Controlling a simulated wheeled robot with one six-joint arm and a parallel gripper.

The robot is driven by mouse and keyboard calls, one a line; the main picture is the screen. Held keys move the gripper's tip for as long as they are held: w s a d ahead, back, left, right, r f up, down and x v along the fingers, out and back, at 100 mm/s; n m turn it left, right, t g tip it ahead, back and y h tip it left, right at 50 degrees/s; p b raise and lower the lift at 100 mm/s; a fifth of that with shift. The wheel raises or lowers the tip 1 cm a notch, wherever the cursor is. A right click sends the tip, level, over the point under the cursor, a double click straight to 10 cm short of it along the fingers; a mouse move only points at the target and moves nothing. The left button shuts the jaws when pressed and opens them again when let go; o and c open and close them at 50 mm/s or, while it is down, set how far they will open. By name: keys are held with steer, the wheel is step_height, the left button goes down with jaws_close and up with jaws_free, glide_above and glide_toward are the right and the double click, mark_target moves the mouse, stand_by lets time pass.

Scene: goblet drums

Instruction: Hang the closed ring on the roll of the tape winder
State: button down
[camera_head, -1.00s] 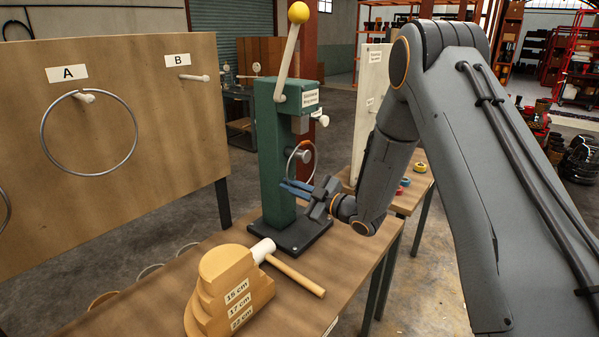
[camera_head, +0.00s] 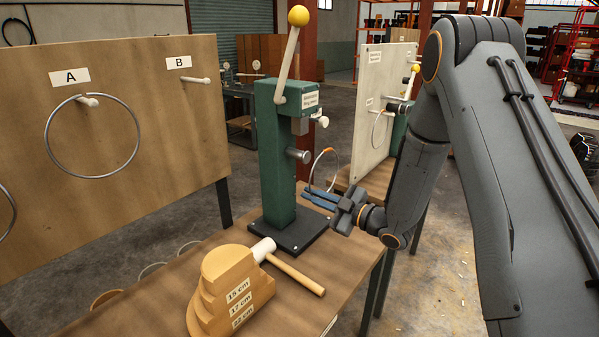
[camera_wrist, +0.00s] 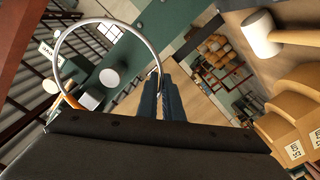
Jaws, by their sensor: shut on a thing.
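My gripper (camera_head: 311,196) is shut on a thin metal ring (camera_head: 336,172) with an orange band at its top. The ring stands upright above the blue fingers, right of the green press-like machine (camera_head: 272,160) and apart from it. A short grey cylinder (camera_head: 299,155) sticks out of that machine's side, with nothing on it. In the wrist view, the ring (camera_wrist: 57,60) rises from the fingertips (camera_wrist: 160,82), its orange part at lower left. I cannot tell which machine is the tape winder; another green machine (camera_head: 399,130) at the back is partly hidden by my arm.
A wooden board at left has pegs A (camera_head: 89,101) and B (camera_head: 196,80); a larger ring (camera_head: 48,150) hangs on A. A mallet (camera_head: 292,272) and stepped wooden block (camera_head: 232,290) occupy the front table. A pale board (camera_head: 375,75) stands behind.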

steer(key=s+d+r+p, duration=0.4)
steer(key=s+d+r, duration=0.1)
steer(key=d+r, duration=0.1)
steer(key=shift+s+d+p, duration=0.2)
steer(key=shift+d+p, duration=0.15)
steer(key=shift+d, duration=0.1)
stand_by(0.5)
stand_by(0.9)
